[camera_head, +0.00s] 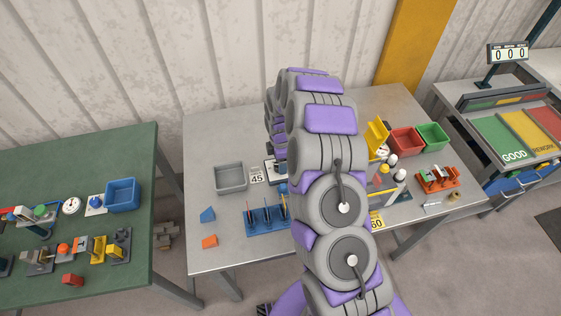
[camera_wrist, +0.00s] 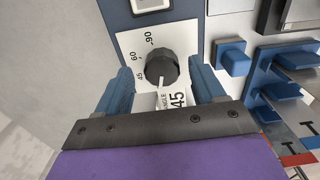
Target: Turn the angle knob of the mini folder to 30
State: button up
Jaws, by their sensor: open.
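The dark angle knob (camera_wrist: 161,68) sits on a white dial plate (camera_wrist: 127,42) in the wrist view. The marks 45, 60 and 90 show along the plate's left and top side; no 30 mark is visible. A light pointer line shows at the knob's lower edge; I cannot tell which mark it meets. A card reading ANGLE 45 (camera_wrist: 174,101) shows just below the knob. My gripper (camera_wrist: 161,72) is open, with one blue finger on each side of the knob and visible gaps. In the head view my arm hides the knob and most of the mini folder.
A blue block (camera_wrist: 232,58) and a blue rack (camera_wrist: 283,75) stand right of the knob. In the head view, a grey bin (camera_head: 231,191) is left of the 45 card (camera_head: 256,175). Red (camera_head: 405,155) and green bins (camera_head: 432,146) stand right of my arm.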

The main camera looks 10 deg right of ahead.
notch_tip(320, 180, up, 16)
jog(key=p, duration=0.1)
jog(key=shift+d, duration=0.15)
jog(key=shift+r, duration=0.1)
